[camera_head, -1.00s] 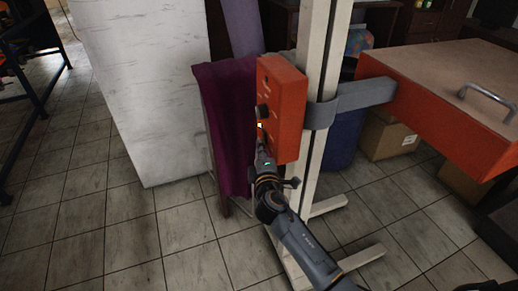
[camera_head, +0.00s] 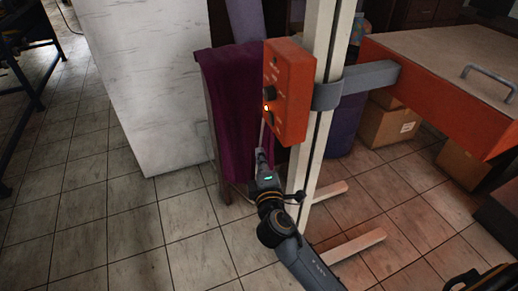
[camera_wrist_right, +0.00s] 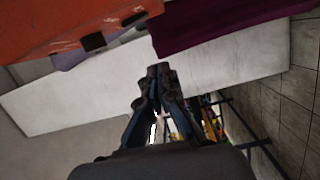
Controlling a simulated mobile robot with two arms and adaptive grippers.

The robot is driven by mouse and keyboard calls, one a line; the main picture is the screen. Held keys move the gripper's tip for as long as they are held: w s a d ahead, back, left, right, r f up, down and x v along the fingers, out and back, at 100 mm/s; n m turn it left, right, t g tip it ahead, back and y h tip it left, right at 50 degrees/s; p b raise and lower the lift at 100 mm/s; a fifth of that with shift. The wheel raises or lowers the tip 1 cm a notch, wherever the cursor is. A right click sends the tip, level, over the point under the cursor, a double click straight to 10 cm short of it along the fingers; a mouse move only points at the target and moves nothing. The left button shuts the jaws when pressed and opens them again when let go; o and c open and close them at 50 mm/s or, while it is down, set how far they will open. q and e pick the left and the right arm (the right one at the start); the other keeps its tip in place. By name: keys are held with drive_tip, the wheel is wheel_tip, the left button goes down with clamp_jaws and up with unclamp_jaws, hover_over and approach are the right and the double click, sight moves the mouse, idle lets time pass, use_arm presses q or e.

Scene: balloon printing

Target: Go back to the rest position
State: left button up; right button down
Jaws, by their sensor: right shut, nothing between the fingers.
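My right gripper (camera_head: 262,154) is shut and empty, just below and in front of the orange control box (camera_head: 293,92). In the right wrist view its closed fingers (camera_wrist_right: 158,72) point away with nothing between them. The box is fixed to a pale upright post and has dark knobs on its face. A small light (camera_head: 266,108) on it glows orange. In the wrist view the orange box (camera_wrist_right: 60,25) fills the upper left, apart from the fingertips. My left gripper is not in view.
A purple cloth (camera_head: 235,110) hangs behind my right gripper, beside a white panel (camera_head: 145,90). The post (camera_head: 325,110) stands close on the right, with feet spreading over the floor. An orange table (camera_head: 440,95) is farther right, with cardboard boxes (camera_head: 388,125) beneath. Tiled floor at left is open.

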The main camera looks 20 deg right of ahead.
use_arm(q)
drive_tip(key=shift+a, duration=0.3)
use_arm(e)
drive_tip(key=shift+s, duration=0.15)
drive_tip(key=s+f+m+g+y, duration=0.1)
drive_tip(key=s+f+g, duration=0.25)
drive_tip(key=f, duration=0.75)
drive_tip(key=s+f+m+g+y, duration=0.15)
drive_tip(key=s+f, duration=0.25)
drive_tip(key=f, duration=0.8)
drive_tip(key=s+f+m+g, duration=0.1)
drive_tip(key=s+f+g, duration=0.25)
drive_tip(key=f, duration=0.75)
drive_tip(key=s+d+f+m+g+y+p, duration=0.1)
drive_tip(key=s+f+m+g, duration=0.25)
drive_tip(key=s+f, duration=1.05)
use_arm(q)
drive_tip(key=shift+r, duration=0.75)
use_arm(e)
drive_tip(key=s+d+f+m+g, duration=0.1)
drive_tip(key=s+f+m+g, duration=0.1)
drive_tip(key=s, duration=1)
drive_tip(key=s+d+f+m+g, duration=0.1)
drive_tip(key=s+f+m+g, duration=0.1)
drive_tip(key=s, duration=1)
wheel_tip(320, 180, down, 3)
drive_tip(key=shift+s+d+r+m, duration=0.1)
drive_tip(key=shift+s+d+m, duration=0.2)
drive_tip(key=shift+m, duration=0.6)
drive_tip(key=shift+s, duration=0.1)
